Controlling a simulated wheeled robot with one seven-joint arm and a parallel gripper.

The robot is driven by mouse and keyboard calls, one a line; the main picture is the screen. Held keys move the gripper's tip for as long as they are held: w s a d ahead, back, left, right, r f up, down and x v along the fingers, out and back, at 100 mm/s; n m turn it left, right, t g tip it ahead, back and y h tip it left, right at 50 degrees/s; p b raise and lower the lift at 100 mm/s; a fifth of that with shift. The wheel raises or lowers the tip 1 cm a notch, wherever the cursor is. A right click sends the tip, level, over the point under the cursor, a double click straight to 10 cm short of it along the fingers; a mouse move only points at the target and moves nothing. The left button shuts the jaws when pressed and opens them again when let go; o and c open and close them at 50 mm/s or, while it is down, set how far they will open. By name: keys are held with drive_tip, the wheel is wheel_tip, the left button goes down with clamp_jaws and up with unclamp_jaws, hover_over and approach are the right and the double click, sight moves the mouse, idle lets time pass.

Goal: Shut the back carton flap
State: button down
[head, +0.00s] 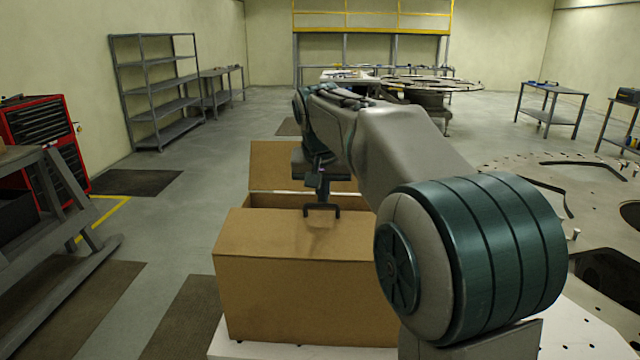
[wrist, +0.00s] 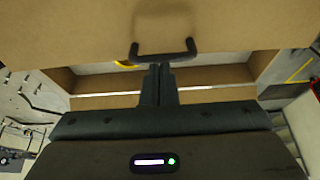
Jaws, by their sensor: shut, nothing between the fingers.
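The open tan carton (head: 300,300) stands in front of me in the head view. Its back flap (head: 272,165) stands raised at the far side, partly hidden by my arm. The front flap (head: 265,232) lies over the near part of the top, with a dark handle (head: 322,210) near its inner edge. The handle also shows in the wrist view (wrist: 162,50). My gripper (head: 321,197) points down, shut and empty, over the gap between the flaps. In the wrist view its fingers (wrist: 160,70) appear just below the handle; I cannot tell whether they touch it.
The carton rests on a white surface (head: 222,345). A perforated turret plate (head: 520,170) lies to the right. A grey bench frame (head: 50,210) and a red tool chest (head: 45,125) stand at the left. The floor between them and the carton is clear.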

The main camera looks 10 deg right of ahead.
drive_tip(key=shift+w+a+f, duration=0.15)
drive_tip(key=shift+w+f, duration=0.5)
drive_tip(key=shift+f, duration=0.35)
drive_tip(key=shift+w+f, duration=0.1)
drive_tip(key=shift+f, duration=0.05)
